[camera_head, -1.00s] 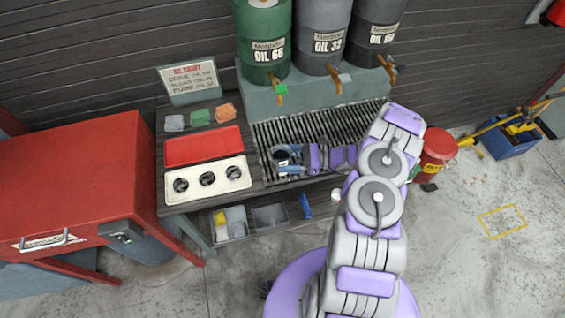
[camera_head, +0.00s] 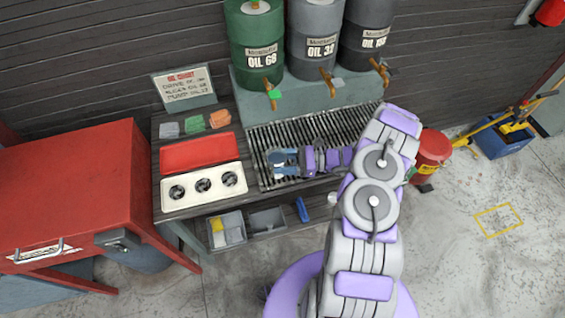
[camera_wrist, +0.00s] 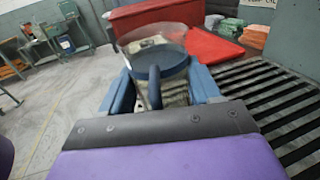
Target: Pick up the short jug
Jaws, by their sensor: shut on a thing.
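The short jug (camera_wrist: 150,48) shows in the wrist view as a see-through round vessel with a wide rim and a dark blue band and handle. It sits between the two blue fingers of my gripper (camera_wrist: 160,88), which is shut on it. The jug's lower part is hidden by the gripper. In the head view my gripper (camera_head: 286,162) is over the left part of the slatted grate, right of the white tray. The jug is hard to make out there, and I cannot tell how far it is above the grate.
A white tray (camera_head: 204,198) with three round dark openings and a red tray (camera_head: 200,153) stand left of the grate (camera_head: 262,178). Green (camera_head: 256,40) and grey oil drums with taps stand behind. A red cabinet (camera_head: 70,190) is at left. Open floor lies at right.

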